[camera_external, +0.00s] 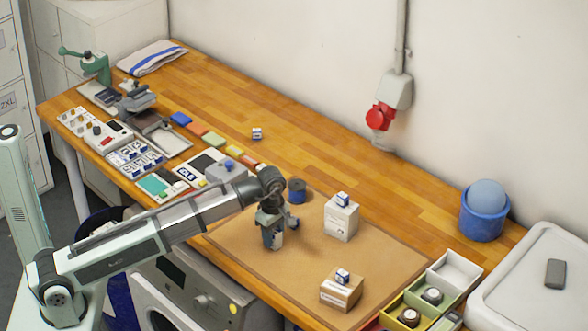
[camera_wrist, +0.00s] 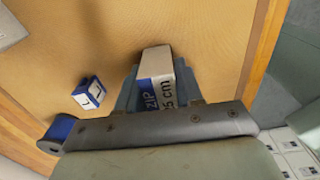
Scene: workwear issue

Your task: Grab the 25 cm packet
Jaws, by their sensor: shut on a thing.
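The packet (camera_wrist: 157,70) is a white block with a blue band, and the wrist view shows "ZIP" and a partly hidden "5 cm" printed on it. My gripper (camera_wrist: 155,88) is shut on it, with one finger on each side. In the external view the packet (camera_external: 273,237) hangs upright below my gripper (camera_external: 270,218) at the left part of the brown mat (camera_external: 240,240). I cannot tell whether its lower end touches the mat. The first digit of the printed length is hidden by my gripper.
Two cartons, one white (camera_external: 341,222) and one brown-and-white (camera_external: 340,293), stand on the mat with small blue-and-white boxes on top. A dark blue spool (camera_external: 297,190) stands behind my gripper. Sorting trays (camera_external: 455,272) lie at right. The back of the table is mostly clear.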

